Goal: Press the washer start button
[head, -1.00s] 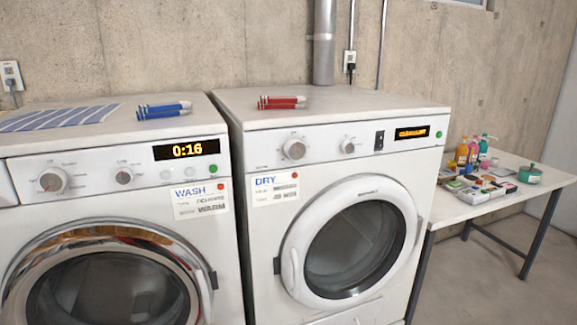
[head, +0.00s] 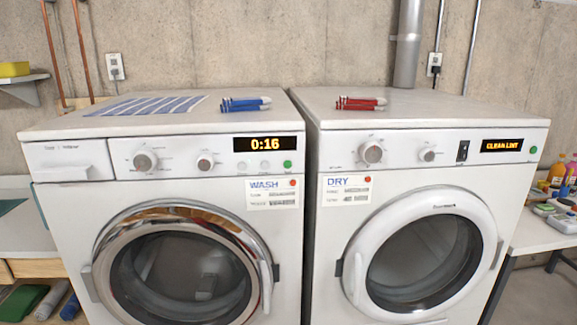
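The washer (head: 70,215) stands left of centre, with a WASH label (head: 265,184) on its front. Its round door is shut. Its display (head: 268,144) reads 0:16. A green button (head: 287,164) sits below the display's right end, beside two pale round buttons (head: 258,165). A red dot (head: 292,182) is at the WASH label's corner. Two knobs, a left one (head: 145,160) and a smaller one (head: 205,161), are left of the display. Neither of my grippers is in view.
The dryer (head: 318,250) stands close on the right, its display (head: 502,145) reading CLEAN LINT. Blue markers (head: 245,104) and a striped cloth (head: 150,106) lie on the washer; red markers (head: 360,103) lie on the dryer. A table with bottles (head: 557,170) is at right, a shelf (head: 22,80) at left.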

